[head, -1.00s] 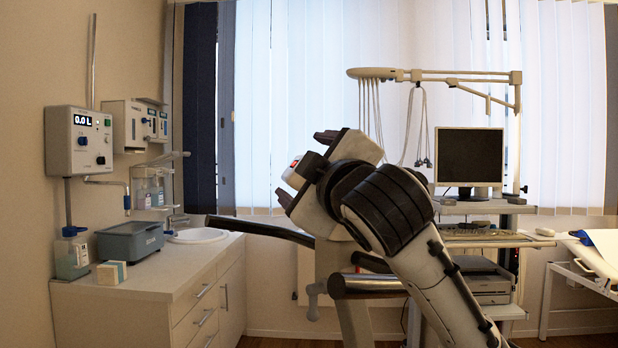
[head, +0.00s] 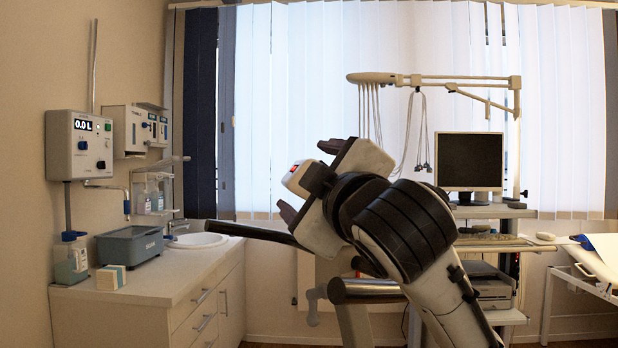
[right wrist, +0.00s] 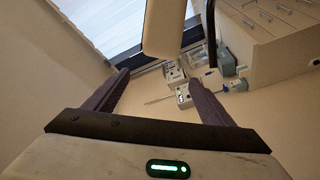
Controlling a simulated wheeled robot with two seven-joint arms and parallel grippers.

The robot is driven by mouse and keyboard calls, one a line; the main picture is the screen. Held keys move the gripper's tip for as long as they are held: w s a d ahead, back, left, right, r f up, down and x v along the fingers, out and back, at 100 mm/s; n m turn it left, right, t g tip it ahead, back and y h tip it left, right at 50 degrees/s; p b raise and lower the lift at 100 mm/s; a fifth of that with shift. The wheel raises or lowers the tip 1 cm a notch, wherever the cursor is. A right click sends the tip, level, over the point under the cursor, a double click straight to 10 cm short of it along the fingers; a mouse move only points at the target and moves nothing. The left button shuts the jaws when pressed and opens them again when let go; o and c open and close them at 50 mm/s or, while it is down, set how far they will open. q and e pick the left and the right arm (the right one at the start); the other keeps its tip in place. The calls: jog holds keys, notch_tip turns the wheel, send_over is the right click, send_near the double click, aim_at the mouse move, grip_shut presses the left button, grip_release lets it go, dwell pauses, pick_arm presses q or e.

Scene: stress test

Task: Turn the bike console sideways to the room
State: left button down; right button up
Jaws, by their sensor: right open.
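The bike console, a pale casing with a small red display, shows its end (head: 295,178) between the fingers of my right gripper (head: 310,179) in the head view. The rest of it is hidden behind the gripper. In the right wrist view the console (right wrist: 164,28) is a narrow beige slab coming down from the top edge. The fingers of my right gripper (right wrist: 160,78) are open, one on each side of it, with gaps showing; I see no contact. The dark handlebar (head: 252,233) reaches left below the gripper. My left gripper is not in view.
A white counter (head: 165,280) with a grey box (head: 130,245) and sink (head: 197,240) stands left. A wall device (head: 80,145) reads 0.0 L. A monitor (head: 470,161) on a cart and a cable boom (head: 430,78) are behind my arm. A couch (head: 600,250) is far right.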

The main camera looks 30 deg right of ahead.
jog(key=shift+c, duration=0.2)
jog(key=s+d+f+t+p, duration=0.15)
jog(key=s+d, duration=0.25)
jog(key=d, duration=0.5)
jog(key=w+y+p, duration=0.1)
jog(key=w+p, duration=0.1)
jog(key=w, duration=0.3)
jog(key=w+a+n+y+p, duration=0.1)
jog(key=w, duration=0.3)
jog(key=w+a+y+p, duration=0.1)
jog(key=w+p, duration=0.1)
jog(key=w, duration=0.3)
jog(key=shift+w+n+p, duration=0.3)
jog(key=shift+p, duration=0.05)
